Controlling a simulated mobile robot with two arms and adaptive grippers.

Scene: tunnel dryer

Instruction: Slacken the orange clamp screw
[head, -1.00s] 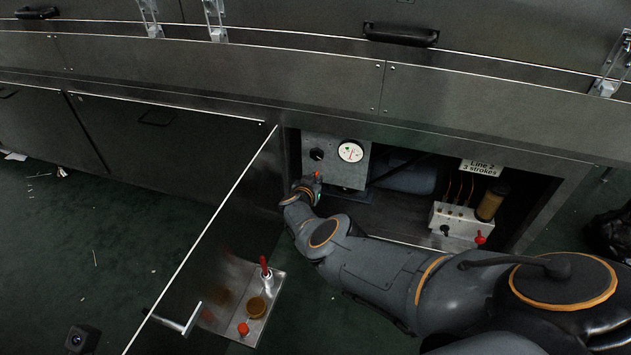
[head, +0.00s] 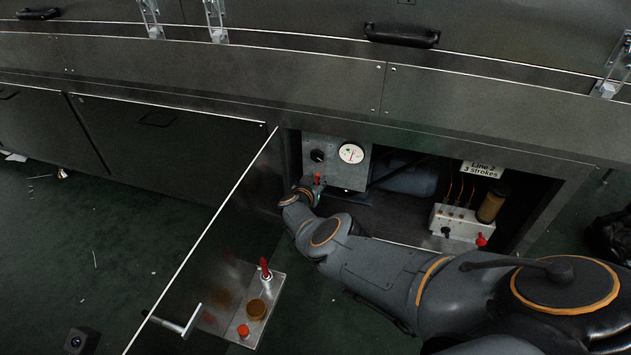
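A small orange-red part (head: 318,177) shows at the lower front of the grey gauge box (head: 339,178), inside the open bay. It looks like the clamp screw, but it is small and partly covered. My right gripper (head: 313,189) is right at it, reaching in from the right. Its fingers are too small and too hidden by my wrist to tell whether they are open or shut, or touching the part. My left gripper is not in view.
The gauge box carries a white dial (head: 351,153) and a black knob (head: 317,156). A pump block (head: 459,223) with a red knob stands at right, below a "Line 2, 3 strokes" label (head: 482,169). An open door (head: 215,235) and metal tray (head: 270,286) lie left of my arm.

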